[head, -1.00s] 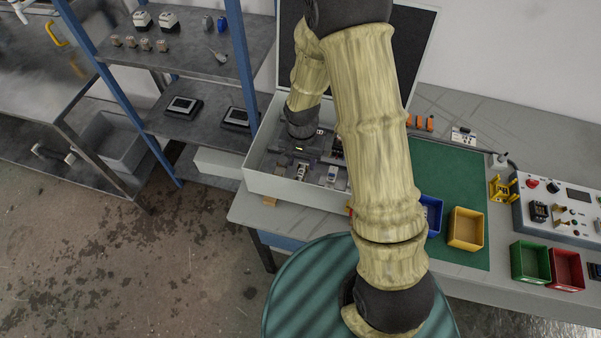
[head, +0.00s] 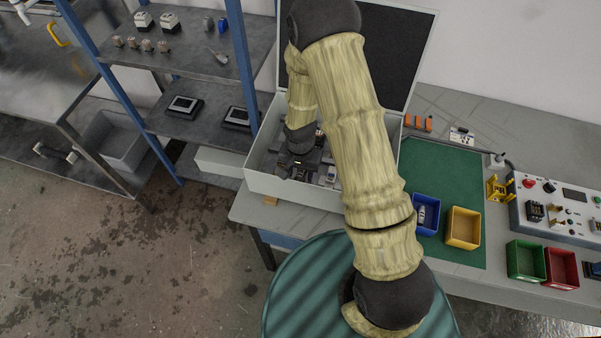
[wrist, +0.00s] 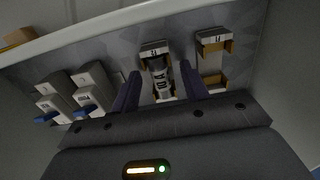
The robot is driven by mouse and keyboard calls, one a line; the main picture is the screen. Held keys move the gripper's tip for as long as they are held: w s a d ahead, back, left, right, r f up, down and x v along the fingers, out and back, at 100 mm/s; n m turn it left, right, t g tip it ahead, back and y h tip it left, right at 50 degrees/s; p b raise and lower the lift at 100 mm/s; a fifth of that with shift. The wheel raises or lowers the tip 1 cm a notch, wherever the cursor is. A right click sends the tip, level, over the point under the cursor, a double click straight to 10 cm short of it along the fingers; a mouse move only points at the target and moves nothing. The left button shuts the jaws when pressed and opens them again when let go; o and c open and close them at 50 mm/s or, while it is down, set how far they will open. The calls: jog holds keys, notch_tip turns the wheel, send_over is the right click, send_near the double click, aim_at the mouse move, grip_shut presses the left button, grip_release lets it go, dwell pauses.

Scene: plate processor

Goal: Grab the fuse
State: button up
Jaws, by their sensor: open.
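My gripper (wrist: 160,73) is open, with one dark finger on either side of the fuse. I cannot tell whether the fingers touch it. A second similar holder (wrist: 213,38) stands to the right and looks empty. In the head view my gripper (head: 299,162) is down inside the case (head: 290,189), and its fingertips and the fuse are hidden.
Grey modules with blue tabs (wrist: 88,98) stand left of the fuse in the wrist view. The case's front wall (wrist: 110,22) runs close by. A blue bin (head: 428,201) holding a pale item and a yellow bin (head: 464,228) are on the green mat.

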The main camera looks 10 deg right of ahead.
aim_at(300, 174)
jog(key=shift+c, duration=0.5)
grip_shut()
jog(key=shift+r, duration=0.15)
notch_tip(300, 174, up, 18)
jog(key=b, duration=0.2)
jog(key=shift+b, duration=0.35)
